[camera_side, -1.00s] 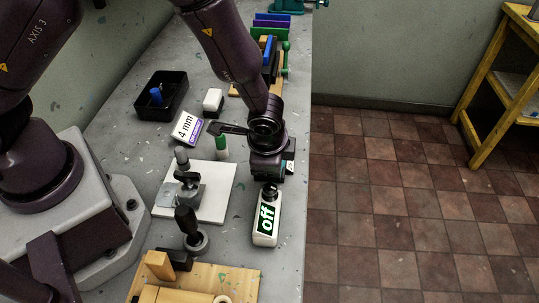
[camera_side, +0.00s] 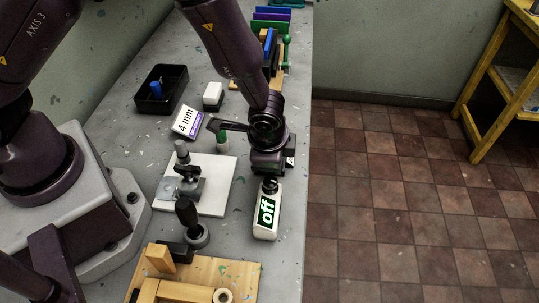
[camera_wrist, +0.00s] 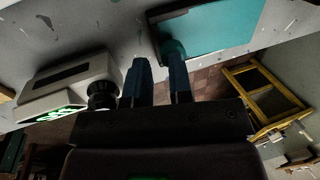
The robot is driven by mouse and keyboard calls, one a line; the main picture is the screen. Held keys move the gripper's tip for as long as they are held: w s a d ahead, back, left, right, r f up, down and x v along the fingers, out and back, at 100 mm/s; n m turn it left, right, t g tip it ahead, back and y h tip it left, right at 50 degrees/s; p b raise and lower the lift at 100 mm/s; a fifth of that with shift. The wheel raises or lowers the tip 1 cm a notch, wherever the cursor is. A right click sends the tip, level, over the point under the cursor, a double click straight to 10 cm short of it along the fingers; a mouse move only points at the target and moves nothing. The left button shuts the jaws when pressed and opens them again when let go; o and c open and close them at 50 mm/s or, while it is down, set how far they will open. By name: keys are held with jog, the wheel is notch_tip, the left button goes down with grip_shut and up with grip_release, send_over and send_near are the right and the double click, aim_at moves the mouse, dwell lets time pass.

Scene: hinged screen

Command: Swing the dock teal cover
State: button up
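The teal cover (camera_wrist: 215,25) shows at the top of the wrist view as a flat teal panel with a dark edge.
A white box with a green "off" display (camera_side: 266,214) and black knob is close beside my gripper; it also shows in the wrist view (camera_wrist: 70,82). A white plate with a clamp (camera_side: 215,170), a "4 mm" sign (camera_side: 187,122) and a black tray (camera_side: 178,82) stand leftward.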

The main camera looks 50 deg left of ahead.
jog(key=shift+w+a+f, duration=0.35)
jog(key=shift+f, duration=0.05)
jog(key=o, duration=0.4)
jog(key=v, duration=1.4)
jog(key=shift+s+d, duration=0.15)
jog(key=shift+d, duration=0.05)
jog(key=shift+f, duration=0.1)
jog(key=s+a+r+n+t, duration=0.1)
jog(key=s+a+r+n, duration=0.2)
jog(key=s+a+r, duration=0.1)
jog(key=s+a+r+n+t+h, duration=0.1)
jog(key=s+a+r+n, duration=0.2)
jog(key=a+r, duration=0.3)
jog(key=s+a+r+n+t+h, duration=0.1)
jog(key=s+a+r+n, duration=0.2)
jog(key=s+a+r, duration=0.2)
jog(key=shift+v, duration=1.75)
